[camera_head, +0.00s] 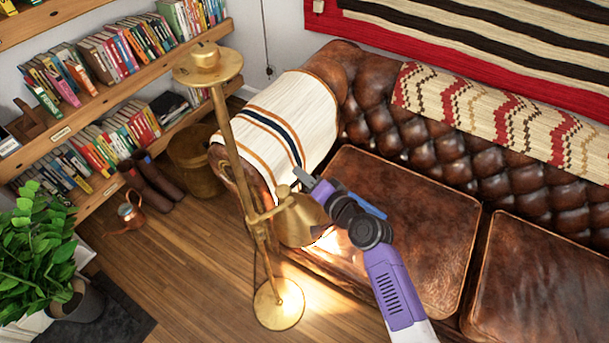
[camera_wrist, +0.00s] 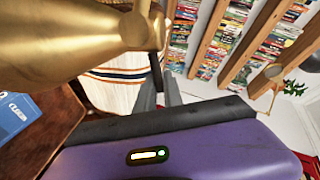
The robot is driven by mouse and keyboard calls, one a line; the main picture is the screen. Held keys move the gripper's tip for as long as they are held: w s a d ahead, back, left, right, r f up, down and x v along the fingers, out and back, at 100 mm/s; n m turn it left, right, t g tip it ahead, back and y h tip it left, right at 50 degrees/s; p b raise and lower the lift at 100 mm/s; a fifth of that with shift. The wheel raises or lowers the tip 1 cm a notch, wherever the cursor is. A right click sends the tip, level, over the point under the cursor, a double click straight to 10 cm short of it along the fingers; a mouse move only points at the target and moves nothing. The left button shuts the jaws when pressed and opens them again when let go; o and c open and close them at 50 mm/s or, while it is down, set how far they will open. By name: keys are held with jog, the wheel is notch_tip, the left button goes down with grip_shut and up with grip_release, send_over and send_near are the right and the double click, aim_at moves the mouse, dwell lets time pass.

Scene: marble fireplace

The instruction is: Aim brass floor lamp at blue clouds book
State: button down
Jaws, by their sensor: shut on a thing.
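The brass floor lamp (camera_head: 237,145) stands upright on its round base in front of the sofa's left end. Its cone shade (camera_head: 300,220) opens downward and to the right, lighting the sofa's front edge. It fills the upper left of the wrist view (camera_wrist: 60,45). My gripper (camera_head: 305,180) is at the shade's narrow upper end, shut on a small dark part of the lamp head, seen between the fingers in the wrist view (camera_wrist: 158,82). The blue clouds book (camera_head: 368,206) lies on the left seat cushion, partly hidden by my arm; its corner shows in the wrist view (camera_wrist: 14,115).
The brown leather sofa (camera_head: 400,260) fills the right, with a striped throw (camera_head: 285,115) over its left arm. Bookshelves (camera_head: 100,100) stand at the left. A potted plant (camera_head: 35,250) is at the lower left. Wooden floor (camera_head: 180,265) is clear left of the lamp base.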

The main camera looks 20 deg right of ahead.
jog(key=shift+s+a+r+n+h+p, duration=0.1)
jog(key=shift+a+r+n+h+p, duration=0.15)
jog(key=shift+r+n+p, duration=0.25)
jog(key=shift+a+r+n+h+p, duration=0.25)
jog(key=shift+r+n, duration=0.1)
jog(key=shift+n, duration=0.25)
jog(key=shift+a+r+n+h, duration=0.3)
jog(key=shift+a+n, duration=0.05)
jog(key=shift+n, duration=0.35)
jog(key=shift+p, duration=0.3)
jog(key=c, duration=1.5)
grip_release()
jog(key=shift+s, duration=0.1)
jog(key=shift+b+v, duration=0.65)
jog(key=shift+v, duration=3.25)
